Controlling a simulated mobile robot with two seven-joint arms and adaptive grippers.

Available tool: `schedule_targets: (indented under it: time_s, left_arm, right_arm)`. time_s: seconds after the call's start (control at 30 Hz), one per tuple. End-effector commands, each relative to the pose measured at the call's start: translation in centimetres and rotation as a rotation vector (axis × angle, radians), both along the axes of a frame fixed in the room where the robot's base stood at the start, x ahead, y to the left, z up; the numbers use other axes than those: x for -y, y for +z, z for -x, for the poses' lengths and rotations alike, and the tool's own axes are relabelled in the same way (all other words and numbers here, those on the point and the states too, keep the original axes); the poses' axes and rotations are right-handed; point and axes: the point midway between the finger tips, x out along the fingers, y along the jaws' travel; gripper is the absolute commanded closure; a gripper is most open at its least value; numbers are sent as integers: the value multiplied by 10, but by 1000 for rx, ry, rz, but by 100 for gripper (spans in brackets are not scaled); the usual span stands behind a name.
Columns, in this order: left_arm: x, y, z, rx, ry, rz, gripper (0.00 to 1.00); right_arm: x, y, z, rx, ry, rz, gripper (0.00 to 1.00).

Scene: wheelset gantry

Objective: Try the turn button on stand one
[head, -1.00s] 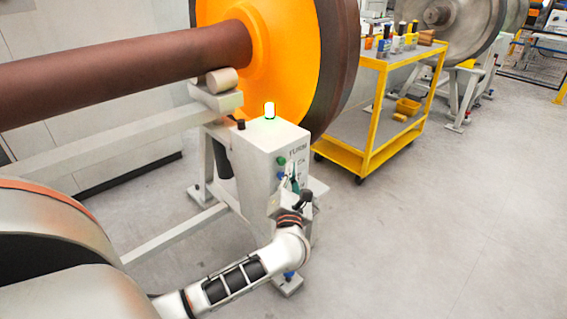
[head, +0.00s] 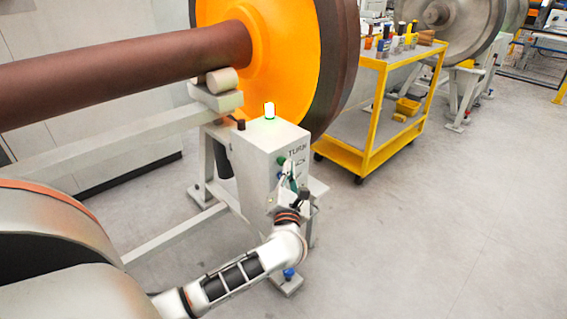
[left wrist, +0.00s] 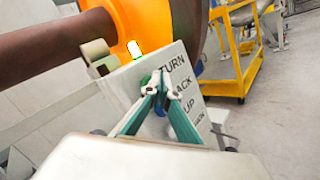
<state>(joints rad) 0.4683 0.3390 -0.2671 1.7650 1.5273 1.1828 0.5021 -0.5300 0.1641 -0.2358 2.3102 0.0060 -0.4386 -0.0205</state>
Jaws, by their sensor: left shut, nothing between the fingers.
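The stand's white control box (head: 258,152) stands beside the orange wheel, with a lit green-white lamp (head: 269,110) on top. Its face reads TURN at the top, above other labels. A green button (head: 281,160) sits next to the TURN label, with a blue button (head: 280,174) below it. My left gripper (head: 292,164) is shut and empty in front of this face. In the left wrist view its closed fingertips (left wrist: 160,78) overlap the button column beside TURN and partly hide it. I cannot tell whether they touch a button. My right gripper is not in view.
The orange wheel (head: 270,60) with its brown axle (head: 130,70) rests behind the box. A yellow trolley (head: 345,155) with bottles stands behind to the right. The grey floor (head: 430,230) at the right is clear. Light rails run at the left.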

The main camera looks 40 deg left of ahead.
Motion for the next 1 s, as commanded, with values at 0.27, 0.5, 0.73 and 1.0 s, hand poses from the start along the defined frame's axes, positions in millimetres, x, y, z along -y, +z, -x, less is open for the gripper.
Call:
schedule_targets:
  time_s: [0.27,0.5,0.73,1.0]
  left_arm:
    - [-2,0,0,0,0,0,100]
    - [-4,0,0,1,1,0,100]
    - [-7,0,-1,1,0,-1,100]
    - [-10,0,-1,0,0,-2,100]
  right_arm:
    - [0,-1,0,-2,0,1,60]
    - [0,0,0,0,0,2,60]
    - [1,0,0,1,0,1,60]
    - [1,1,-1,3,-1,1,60]
